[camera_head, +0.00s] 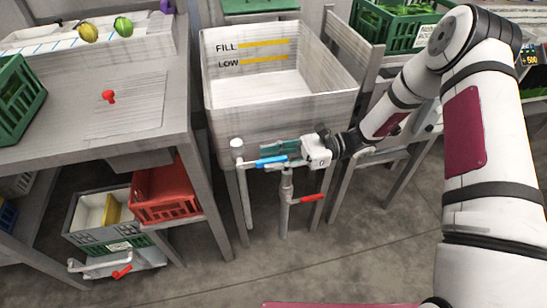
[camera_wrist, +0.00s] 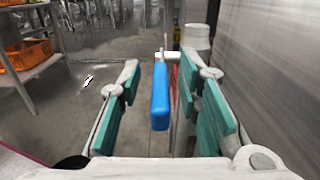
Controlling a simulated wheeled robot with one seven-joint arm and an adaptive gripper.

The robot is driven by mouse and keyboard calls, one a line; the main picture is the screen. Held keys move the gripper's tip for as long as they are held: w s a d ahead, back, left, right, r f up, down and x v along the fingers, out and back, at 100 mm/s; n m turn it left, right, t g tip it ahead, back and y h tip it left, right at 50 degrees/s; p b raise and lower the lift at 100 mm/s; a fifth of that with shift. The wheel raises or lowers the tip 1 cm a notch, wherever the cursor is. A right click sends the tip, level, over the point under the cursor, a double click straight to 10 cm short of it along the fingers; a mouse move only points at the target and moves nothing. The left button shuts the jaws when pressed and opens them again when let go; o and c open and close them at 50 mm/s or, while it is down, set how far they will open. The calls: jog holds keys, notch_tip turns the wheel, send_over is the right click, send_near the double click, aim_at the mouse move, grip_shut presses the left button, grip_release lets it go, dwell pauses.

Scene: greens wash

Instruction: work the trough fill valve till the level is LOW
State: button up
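The white trough (camera_head: 280,124) stands at the centre of the head view, with yellow lines marked FILL and LOW on its inner back wall. I make out no clear water surface in it. A blue lever handle (camera_head: 271,161) sits on the pipework at the trough's front and also shows in the wrist view (camera_wrist: 160,98). My gripper (camera_head: 278,153) is open around the blue handle. In the wrist view its teal-padded fingers (camera_wrist: 160,77) stand either side of the handle, with a clear gap on the left and a smaller one on the right.
A red-handled lever (camera_head: 312,198) is on the pipe below the blue one. A grey bench (camera_head: 60,130) stands left, with a red crate (camera_head: 165,192) under it. A green crate (camera_head: 400,32) is at the back right. The floor in front is clear.

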jog(key=shift+c, duration=0.6)
grip_shut()
jog(key=shift+r, duration=0.1)
